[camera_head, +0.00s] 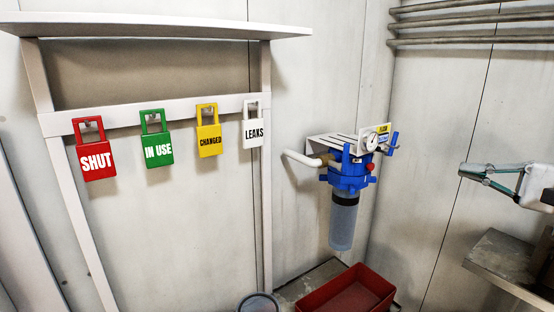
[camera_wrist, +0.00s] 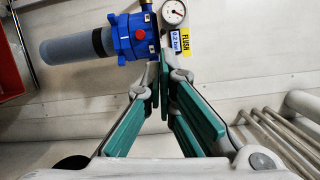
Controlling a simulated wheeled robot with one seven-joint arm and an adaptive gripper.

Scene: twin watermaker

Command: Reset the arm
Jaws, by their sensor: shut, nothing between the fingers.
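My gripper (camera_head: 474,170) is at the right side of the head view, pointing left, shut and empty. In the wrist view my gripper's green-padded fingers (camera_wrist: 165,88) meet at their tips. The blue filter housing (camera_head: 350,172) with a grey bowl hangs on the wall, left of my gripper and apart from it in the head view. It also shows at the top of the wrist view (camera_wrist: 130,38), turned sideways, with a round gauge (camera_wrist: 173,12) and a yellow and blue FLUSH label (camera_wrist: 183,42).
Red SHUT (camera_head: 96,160), green IN USE (camera_head: 158,150), yellow CHANGED (camera_head: 209,140) and white LEAKS (camera_head: 253,133) tags hang on a rail. A red bin (camera_head: 388,290) and a round container (camera_head: 258,303) stand below. A metal shelf (camera_head: 500,258) is at right, pipes (camera_head: 470,22) above.

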